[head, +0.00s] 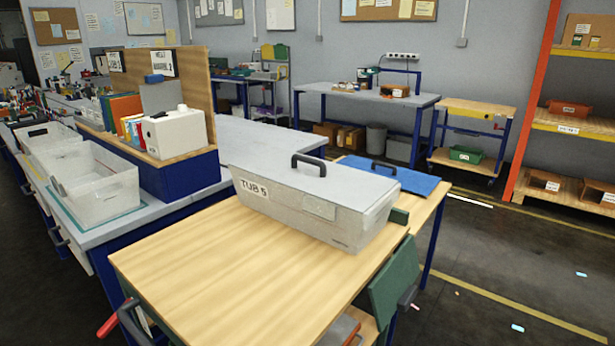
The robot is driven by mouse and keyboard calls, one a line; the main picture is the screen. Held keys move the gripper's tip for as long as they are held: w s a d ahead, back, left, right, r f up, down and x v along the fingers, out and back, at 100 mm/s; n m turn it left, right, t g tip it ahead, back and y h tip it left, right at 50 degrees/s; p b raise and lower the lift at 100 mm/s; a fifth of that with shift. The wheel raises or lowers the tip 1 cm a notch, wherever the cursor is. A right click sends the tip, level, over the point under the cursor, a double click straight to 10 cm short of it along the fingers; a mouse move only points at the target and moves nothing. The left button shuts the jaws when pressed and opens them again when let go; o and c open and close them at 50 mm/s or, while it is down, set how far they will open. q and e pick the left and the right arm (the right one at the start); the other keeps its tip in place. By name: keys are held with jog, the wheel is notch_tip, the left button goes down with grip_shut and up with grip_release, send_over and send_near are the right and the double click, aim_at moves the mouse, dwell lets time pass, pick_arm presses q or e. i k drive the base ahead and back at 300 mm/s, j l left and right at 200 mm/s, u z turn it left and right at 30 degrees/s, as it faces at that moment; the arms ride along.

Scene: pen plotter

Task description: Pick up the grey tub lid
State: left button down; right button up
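The grey lid (335,187) lies flat on a translucent tub (300,222) labelled TUB 5. A dark loop handle (309,160) stands up from the lid. The tub rests on a wooden-topped table (210,265), toward its far right side. The lid appears to cover the whole top of the tub, so the inside is hidden from above. Neither of my grippers shows in the head view.
A blue panel (410,179) with a dark handle lies behind the tub. Open clear tubs (98,188) stand on the bench at left, near a white box (175,133). The tabletop's near left part is clear. A green panel (392,278) hangs at the table's right side.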

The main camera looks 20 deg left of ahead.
aim_at(355, 190)
jog(key=l+u, duration=0.1)
jog(key=u, duration=0.2)
jog(key=i+l+u, duration=0.15)
jog(key=u, duration=0.2)
jog(key=i+l+u, duration=0.2)
jog(key=l, duration=0.15)
jog(key=l+u, duration=0.15)
jog(key=l, duration=0.6)
jog(key=i+l+u, duration=0.15)
jog(key=l, duration=0.25)
